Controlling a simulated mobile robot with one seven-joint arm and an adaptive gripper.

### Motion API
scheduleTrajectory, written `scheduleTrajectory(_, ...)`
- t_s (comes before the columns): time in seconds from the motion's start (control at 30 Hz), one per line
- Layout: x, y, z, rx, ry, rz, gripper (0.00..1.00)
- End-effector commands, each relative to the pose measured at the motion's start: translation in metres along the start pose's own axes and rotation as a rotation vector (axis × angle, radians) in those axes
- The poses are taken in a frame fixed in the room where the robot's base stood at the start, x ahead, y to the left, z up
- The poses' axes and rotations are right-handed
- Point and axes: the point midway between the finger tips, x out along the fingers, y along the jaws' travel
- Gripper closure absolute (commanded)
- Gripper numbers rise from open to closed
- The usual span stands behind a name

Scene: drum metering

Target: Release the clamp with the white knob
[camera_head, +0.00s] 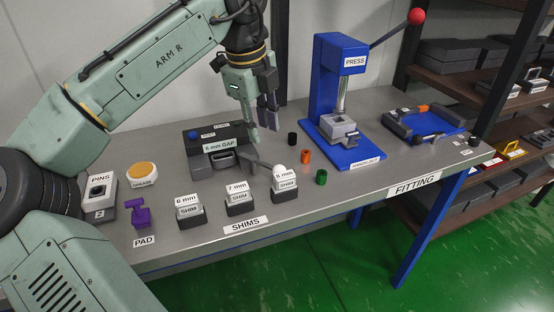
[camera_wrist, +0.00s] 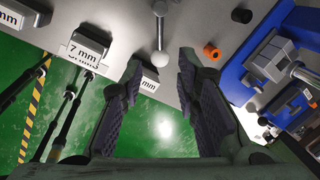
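The white knob (camera_head: 278,169) sits at the end of a grey lever (camera_head: 257,164) that reaches right from the clamp fixture (camera_head: 192,151), which is marked "6 mm GAP". The knob is just behind the 8 mm shim (camera_head: 284,185). In the wrist view a pale ball-ended lever, with its ball (camera_wrist: 160,58) near the shim, shows beyond and between my fingertips. My gripper (camera_head: 265,130) points down above the lever and is open and empty. It also shows open in the wrist view (camera_wrist: 160,68), apart from the knob.
The 7 mm (camera_head: 239,198) and 6 mm (camera_head: 189,210) shims stand left along the front. Black (camera_head: 292,139), orange (camera_head: 305,156) and green (camera_head: 321,177) cylinders stand right of the knob. The blue press (camera_head: 328,85) stands further right.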

Motion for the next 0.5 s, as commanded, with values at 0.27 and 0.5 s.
scheduleTrajectory(0.27, 0.048, 0.001, 0.000, -0.002, 0.000, 0.003, 0.71)
scheduleTrajectory(0.5, 0.086, 0.000, 0.000, -0.001, 0.000, 0.002, 0.71)
